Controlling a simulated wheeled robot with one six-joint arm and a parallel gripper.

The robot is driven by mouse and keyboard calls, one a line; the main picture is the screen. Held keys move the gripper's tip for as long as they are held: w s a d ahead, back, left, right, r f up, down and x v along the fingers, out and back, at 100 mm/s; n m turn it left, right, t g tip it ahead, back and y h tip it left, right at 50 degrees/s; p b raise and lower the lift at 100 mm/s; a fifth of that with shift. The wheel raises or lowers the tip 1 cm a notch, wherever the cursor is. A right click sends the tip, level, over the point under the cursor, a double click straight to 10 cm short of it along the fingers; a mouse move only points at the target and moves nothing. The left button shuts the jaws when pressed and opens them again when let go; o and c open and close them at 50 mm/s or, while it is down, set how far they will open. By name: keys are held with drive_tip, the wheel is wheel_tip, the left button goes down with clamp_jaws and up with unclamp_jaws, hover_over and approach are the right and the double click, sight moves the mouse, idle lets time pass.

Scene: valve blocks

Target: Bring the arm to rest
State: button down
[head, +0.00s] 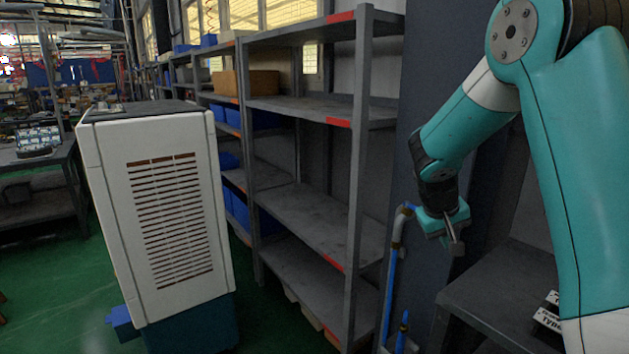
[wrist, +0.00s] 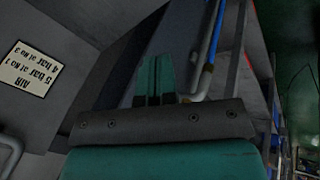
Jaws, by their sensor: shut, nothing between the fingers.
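My gripper (head: 455,240) hangs at the end of my teal arm on the right side of the head view, pointing down. It is beside a blue pipe and in front of a dark grey column. In the wrist view the gripper fingers (wrist: 154,78) are teal, close together and shut, with nothing seen between them. The fingers show against a dark grey surface, and I cannot tell how far off it is.
A grey shelf rack (head: 357,170) stands left of my gripper. A blue pipe (head: 391,285) runs close by the gripper. A dark bench (head: 500,295) is at lower right. A white cabinet (head: 165,200) stands left. A label (wrist: 32,68) shows in the wrist view.

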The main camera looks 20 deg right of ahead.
drive_tip(key=s+a+r+n+t+y, duration=0.1)
drive_tip(key=a+r+n+y, duration=0.1)
drive_tip(key=a, duration=0.5)
drive_tip(key=s+a+r+n+t+y, duration=0.1)
drive_tip(key=a+r, duration=0.1)
drive_tip(key=a, duration=0.5)
drive_tip(key=s+a+r+n+g+y, duration=0.1)
drive_tip(key=s+a+r+n+y, duration=0.1)
drive_tip(key=s+a, duration=0.6)
drive_tip(key=s+a+r+n+g+y, duration=0.1)
drive_tip(key=s+a+n+y, duration=0.3)
drive_tip(key=s+a, duration=0.5)
drive_tip(key=a+r+n, duration=0.1)
drive_tip(key=a, duration=0.2)
drive_tip(key=shift+s+r, duration=0.2)
drive_tip(key=c, duration=1.4)
unclamp_jaws()
drive_tip(key=s, duration=0.1)
drive_tip(key=s+a, duration=0.1)
drive_tip(key=shift+s+a+r+n+g, duration=0.1)
drive_tip(key=shift+s+r+n+g, duration=0.1)
drive_tip(key=shift+s+n+g, duration=0.2)
drive_tip(key=shift+o, duration=1.4)
